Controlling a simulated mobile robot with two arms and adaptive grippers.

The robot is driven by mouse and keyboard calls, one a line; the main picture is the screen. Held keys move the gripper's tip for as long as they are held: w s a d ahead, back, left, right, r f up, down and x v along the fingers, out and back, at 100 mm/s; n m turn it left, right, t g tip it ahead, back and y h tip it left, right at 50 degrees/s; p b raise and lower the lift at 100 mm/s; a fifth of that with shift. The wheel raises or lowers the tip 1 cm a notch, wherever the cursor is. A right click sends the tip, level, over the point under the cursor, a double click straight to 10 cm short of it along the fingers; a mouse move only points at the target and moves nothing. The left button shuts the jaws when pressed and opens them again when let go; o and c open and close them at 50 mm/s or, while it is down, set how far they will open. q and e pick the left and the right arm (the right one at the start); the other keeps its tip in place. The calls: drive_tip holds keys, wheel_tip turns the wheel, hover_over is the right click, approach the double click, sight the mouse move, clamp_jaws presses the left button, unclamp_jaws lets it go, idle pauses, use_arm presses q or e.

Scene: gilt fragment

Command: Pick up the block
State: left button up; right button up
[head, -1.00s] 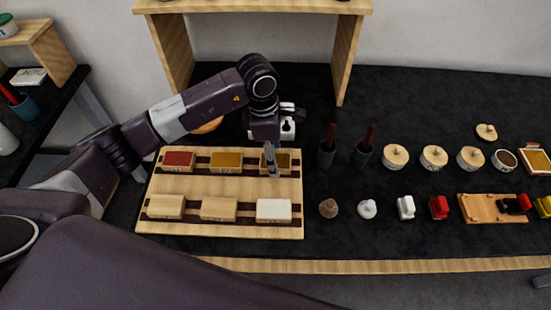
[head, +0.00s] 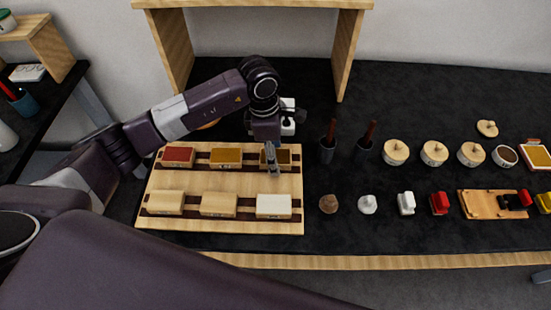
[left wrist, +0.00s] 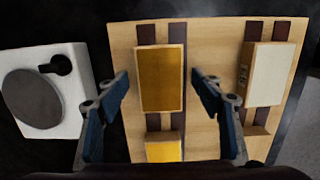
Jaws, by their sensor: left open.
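A block with a dark gold top (head: 285,157) is the right one of the back row on the wooden board (head: 240,181). It fills the middle of the left wrist view (left wrist: 160,78). My left gripper (head: 271,165) is above this block and partly hides it in the head view. In the left wrist view its blue-padded fingers (left wrist: 160,77) are spread, one on each side of the block, with gaps between. The gripper is empty. My right gripper is not in view.
A red-topped block (head: 178,156) and a yellow-topped block (head: 226,157) share the back row. Two plain blocks (head: 218,204) and a white-topped block (head: 273,205) form the front row. A white device (left wrist: 42,90) stands behind the board. Two dark cups (head: 327,150) stand to its right.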

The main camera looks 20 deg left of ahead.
use_arm(q)
drive_tip(key=shift+c, duration=0.3)
drive_tip(key=c, duration=1.2)
